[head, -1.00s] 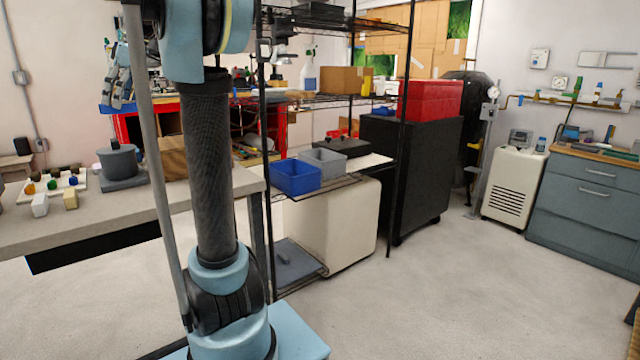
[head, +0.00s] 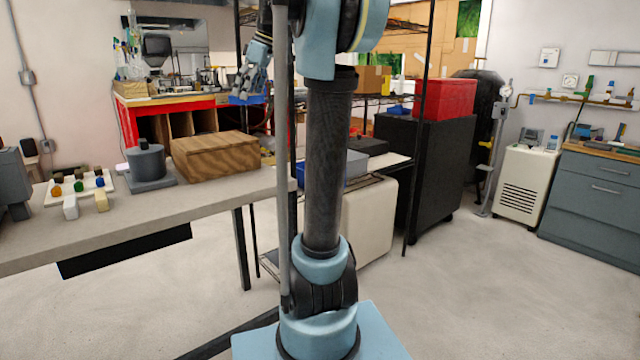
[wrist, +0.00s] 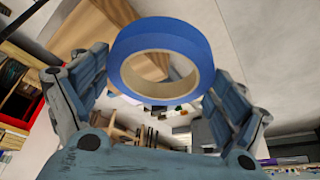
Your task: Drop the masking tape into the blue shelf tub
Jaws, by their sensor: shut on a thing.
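The masking tape is a blue roll with a pale inner ring (wrist: 185,45), large in the wrist view. My gripper (wrist: 158,82) is shut on it, with one finger on each side. In the head view my gripper (head: 254,72) hangs high at the left of my arm, with the blue roll (head: 246,99) at its lower end. The blue shelf tub (head: 299,176) stands on a wire shelf and is mostly hidden behind my arm; only a sliver shows. The gripper is above and left of it in the picture, apart from it.
A grey tub (head: 357,164) stands beside the blue one. Black shelf posts (head: 420,130) rise near the tubs. A worktop (head: 140,215) at left carries a wooden box (head: 215,155) and a grey round pot (head: 146,162). The floor at right is open.

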